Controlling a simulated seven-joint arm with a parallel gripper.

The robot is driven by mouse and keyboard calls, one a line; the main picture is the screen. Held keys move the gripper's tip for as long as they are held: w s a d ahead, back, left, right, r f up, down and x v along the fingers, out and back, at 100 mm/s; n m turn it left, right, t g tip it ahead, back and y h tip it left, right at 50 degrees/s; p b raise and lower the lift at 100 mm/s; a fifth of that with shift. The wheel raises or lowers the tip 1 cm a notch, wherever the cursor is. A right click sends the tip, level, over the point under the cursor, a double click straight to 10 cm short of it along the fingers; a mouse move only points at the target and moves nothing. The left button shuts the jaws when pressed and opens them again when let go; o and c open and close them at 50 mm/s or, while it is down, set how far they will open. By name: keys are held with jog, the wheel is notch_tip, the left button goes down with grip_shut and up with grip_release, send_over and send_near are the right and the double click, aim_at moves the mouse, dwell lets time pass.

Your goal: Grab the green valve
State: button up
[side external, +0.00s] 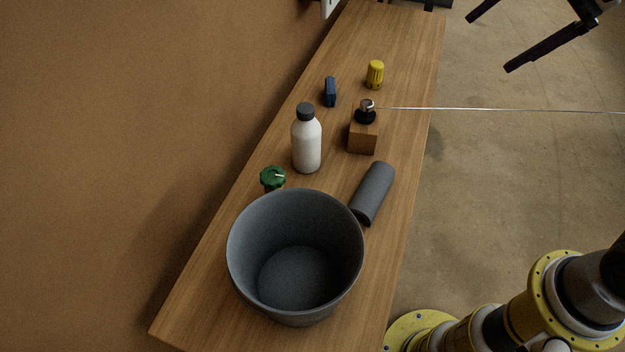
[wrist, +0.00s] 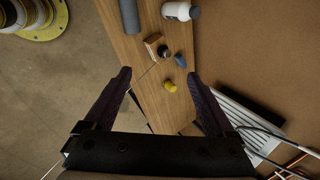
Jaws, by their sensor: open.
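The green valve (side external: 272,178) is a small green knob with a pale mark on top, set on a brown base. It stands on the wooden shelf behind the grey bucket, whose rim is close to its base. In the wrist view the valve does not show. My gripper (side external: 489,45) is at the upper right of the side view, above the floor and well away from the valve. In the wrist view my gripper (wrist: 158,73) has its dark fingers spread wide, with nothing held between them.
The grey bucket (side external: 250,240), white bottle (side external: 307,148) and grey cylinder (side external: 373,193) crowd the valve's area. A wooden block (side external: 363,137) with a dark knob, a blue piece (side external: 330,91) and a yellow cap (side external: 375,74) stand farther along. A thin line crosses to the right.

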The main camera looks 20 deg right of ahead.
jog(key=w+a+f+m+g+y, duration=0.1)
jog(key=w+a+f+m+g, duration=0.15)
jog(key=w+a, duration=0.7)
jog(key=m+g+y, duration=0.1)
jog(key=m+g, duration=0.1)
jog(key=g, duration=0.1)
send_over(270, 192)
jog(key=w+d, duration=0.4)
jog(key=d, duration=0.3)
notch_tip(270, 192, down, 14)
jog(key=r, duration=0.1)
jog(key=shift+n+g+h, duration=0.25)
jog(key=shift+n+h, duration=0.05)
jog(key=shift+n, duration=0.25)
jog(key=x, duration=0.4)
jog(key=s+x, duration=0.1)
jog(key=x, duration=0.8)
jog(key=shift+s, duration=0.25)
jog(key=shift+s+x, duration=0.1)
jog(key=shift+x, duration=1.55)
jog(key=shift+s+x, duration=0.15)
jog(key=shift+x, duration=1.5)
jog(key=shift+d, duration=0.2)
jog(key=shift+c, duration=0.2)
grip_shut()
